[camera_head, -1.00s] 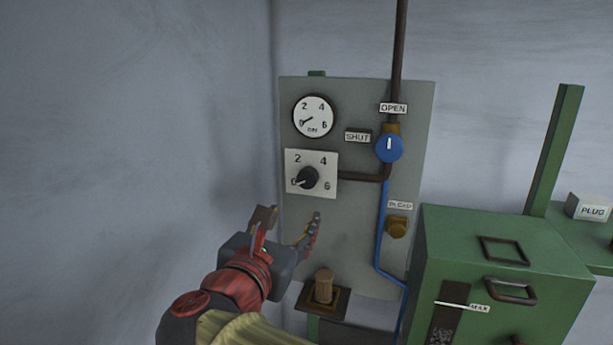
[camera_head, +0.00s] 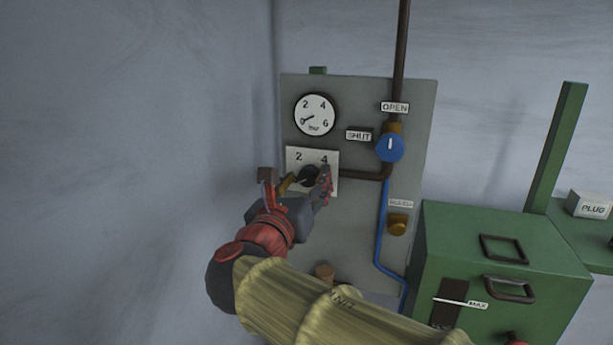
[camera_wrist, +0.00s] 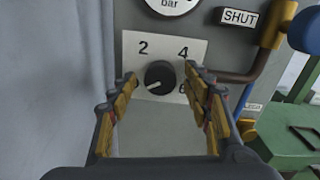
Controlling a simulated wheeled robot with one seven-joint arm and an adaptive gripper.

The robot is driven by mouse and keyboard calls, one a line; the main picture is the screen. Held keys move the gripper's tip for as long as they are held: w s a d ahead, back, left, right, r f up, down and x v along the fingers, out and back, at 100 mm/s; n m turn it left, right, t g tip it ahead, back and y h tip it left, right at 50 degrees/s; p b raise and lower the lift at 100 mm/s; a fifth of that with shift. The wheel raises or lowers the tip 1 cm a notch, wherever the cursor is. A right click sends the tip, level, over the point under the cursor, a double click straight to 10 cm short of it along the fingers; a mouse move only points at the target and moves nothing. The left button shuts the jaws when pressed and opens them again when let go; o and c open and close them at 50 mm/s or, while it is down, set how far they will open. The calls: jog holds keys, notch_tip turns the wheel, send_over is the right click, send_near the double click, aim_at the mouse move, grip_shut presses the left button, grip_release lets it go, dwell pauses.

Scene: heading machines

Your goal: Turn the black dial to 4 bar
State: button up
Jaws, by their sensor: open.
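The black dial (camera_wrist: 159,77) sits on a white square plate (camera_wrist: 138,45) marked 2, 4 and 6. Its white pointer line points to the lower left, where the 0 mark is hidden in the wrist view. In the head view the dial (camera_head: 309,175) is partly covered by my gripper (camera_head: 297,180). My gripper is open, its fingers (camera_wrist: 160,98) on either side of the dial in the wrist view; no contact shows. The round gauge (camera_head: 315,115) above the plate has its needle near 0.
A blue valve knob (camera_head: 390,148) sits right of the plate, between OPEN and SHUT labels, on a brown pipe (camera_head: 402,50). A brass bleed fitting (camera_head: 398,224) is below it. A green box (camera_head: 500,260) stands at the lower right. A wall is close on the left.

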jog(key=shift+w, duration=0.15)
jog(key=shift+c, duration=0.6)
jog(key=c, duration=1)
